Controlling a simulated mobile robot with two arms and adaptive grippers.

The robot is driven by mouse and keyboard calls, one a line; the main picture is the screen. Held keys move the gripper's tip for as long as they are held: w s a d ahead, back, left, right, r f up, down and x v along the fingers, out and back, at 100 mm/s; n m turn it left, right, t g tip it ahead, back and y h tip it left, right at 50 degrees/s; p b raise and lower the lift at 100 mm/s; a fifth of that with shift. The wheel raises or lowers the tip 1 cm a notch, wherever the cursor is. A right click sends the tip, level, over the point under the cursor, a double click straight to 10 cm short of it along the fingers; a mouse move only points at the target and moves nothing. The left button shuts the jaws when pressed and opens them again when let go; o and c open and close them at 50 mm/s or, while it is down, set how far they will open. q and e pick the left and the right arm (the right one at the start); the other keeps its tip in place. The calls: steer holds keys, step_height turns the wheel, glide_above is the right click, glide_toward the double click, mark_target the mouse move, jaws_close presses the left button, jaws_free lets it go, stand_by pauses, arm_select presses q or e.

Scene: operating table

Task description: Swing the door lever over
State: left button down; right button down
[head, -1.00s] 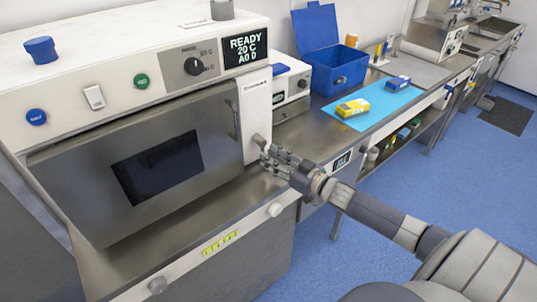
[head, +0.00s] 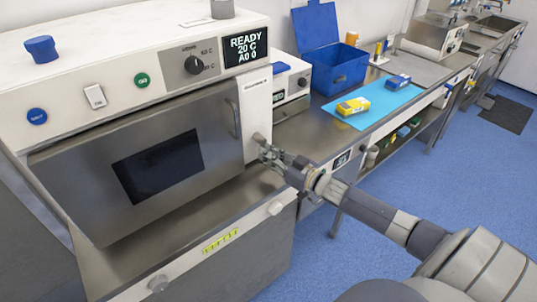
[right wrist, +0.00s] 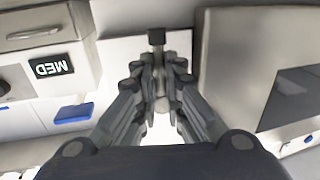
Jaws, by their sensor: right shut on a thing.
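The steel door (head: 90,190) with a dark window belongs to a white bench-top machine and looks closed. The door lever (head: 258,138) is a small grey part on the white panel right of the door, mostly hidden behind my fingers in the head view. My right gripper (head: 266,153) is shut on the lever. In the right wrist view the fingers of the gripper (right wrist: 161,88) close from both sides around the lever, and a black end piece (right wrist: 156,37) shows beyond the fingertips. My left gripper is not in view.
The display (head: 245,48) reads READY, 20 C. A blue box (head: 338,70) with its lid up and a light-blue mat (head: 385,102) with small boxes stand on the bench to the right. Blue floor is free at right.

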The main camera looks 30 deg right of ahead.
steer(key=shift+a+m, duration=0.1)
steer(key=shift+m, duration=0.2)
steer(key=m, duration=0.1)
steer(key=a+m, duration=0.1)
steer(key=m, duration=0.1)
steer(key=shift+a+r+m+t, duration=0.1)
steer(key=shift+m+t, duration=0.2)
steer(key=shift+t, duration=0.1)
steer(key=m, duration=0.2)
steer(key=a+m, duration=0.1)
steer(key=m, duration=0.1)
steer(key=shift+s+r+t+h+p, duration=0.1)
steer(key=shift+r+t+h+p, duration=0.1)
steer(key=shift+t+h+p, duration=0.15)
steer(key=m, duration=0.2)
steer(key=a+m, duration=0.1)
steer(key=m, duration=0.1)
steer(key=r+m+t+h, duration=0.1)
steer(key=m, duration=0.1)
steer(key=shift+a+r, duration=0.1)
steer(key=shift+a, duration=0.05)
steer(key=shift+a+r+m+h+p, duration=0.15)
steer(key=shift+r+m+h, duration=0.15)
steer(key=shift+m, duration=0.6)
steer(key=shift+a+r+m+h+p, duration=0.15)
steer(key=shift+m+h, duration=0.1)
steer(key=shift+m, duration=0.65)
steer(key=shift+d, duration=0.1)
steer(key=c, duration=1.7)
jaws_free()
